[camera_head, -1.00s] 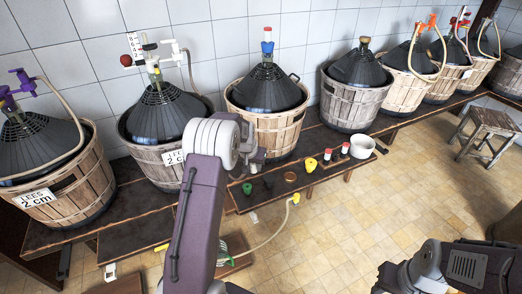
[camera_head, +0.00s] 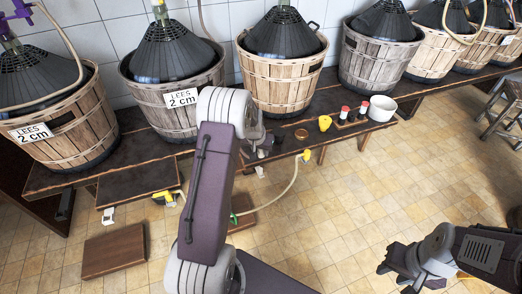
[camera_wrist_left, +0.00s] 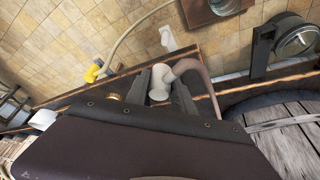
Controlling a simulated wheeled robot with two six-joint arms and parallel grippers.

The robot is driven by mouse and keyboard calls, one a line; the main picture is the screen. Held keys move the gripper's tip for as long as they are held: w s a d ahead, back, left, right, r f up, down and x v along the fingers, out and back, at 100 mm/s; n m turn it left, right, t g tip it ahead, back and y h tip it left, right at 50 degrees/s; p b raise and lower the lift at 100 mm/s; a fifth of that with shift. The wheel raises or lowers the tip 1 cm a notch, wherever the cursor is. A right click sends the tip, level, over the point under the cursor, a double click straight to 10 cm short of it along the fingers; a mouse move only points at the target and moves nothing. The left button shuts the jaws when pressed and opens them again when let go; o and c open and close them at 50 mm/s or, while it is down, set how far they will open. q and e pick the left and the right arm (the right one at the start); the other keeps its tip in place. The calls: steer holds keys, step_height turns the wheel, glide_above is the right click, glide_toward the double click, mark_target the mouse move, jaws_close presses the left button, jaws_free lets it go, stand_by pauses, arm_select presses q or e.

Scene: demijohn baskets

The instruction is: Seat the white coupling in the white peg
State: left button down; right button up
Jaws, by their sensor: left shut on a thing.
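My left gripper (camera_head: 264,148) is over the front part of the bench in the head view, partly hidden behind my own arm. In the left wrist view its dark fingers (camera_wrist_left: 160,88) are shut on the white coupling (camera_wrist_left: 159,80), which has a rounded elbow and a pinkish-brown hose (camera_wrist_left: 205,80) leading off to the right. A white peg (camera_wrist_left: 168,38) shows beyond the fingers, apart from the coupling; it also shows at the bench's front edge in the head view (camera_head: 260,172). My right gripper (camera_head: 402,272) is low at the right, above the floor and away from the bench; its finger gap is unclear.
Wicker-style baskets with dark demijohns (camera_head: 283,75) line the bench (camera_head: 130,150) along the wall. A yellow coupling (camera_head: 305,156) with a pale hose is at the front edge. A white bowl (camera_head: 382,109) stands right of red-capped bottles. Another white piece (camera_head: 108,214) hangs at left.

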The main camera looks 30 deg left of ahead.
arm_select(q)
steer(key=b, duration=0.5)
glide_above(261, 169)
step_height(261, 169, down, 7)
steer(key=shift+w+a+r, duration=0.1)
steer(key=shift+r, duration=0.05)
steer(key=shift+p, duration=0.3)
steer(key=shift+r, duration=0.1)
stand_by(0.6)
steer(key=shift+f+b, duration=1.3)
steer(key=shift+f, duration=0.7)
steer(key=shift+r, duration=0.2)
stand_by(0.4)
steer(key=shift+r+p, duration=0.25)
steer(key=shift+p, duration=0.15)
steer(key=shift+f, duration=0.1)
steer(key=shift+b, duration=0.45)
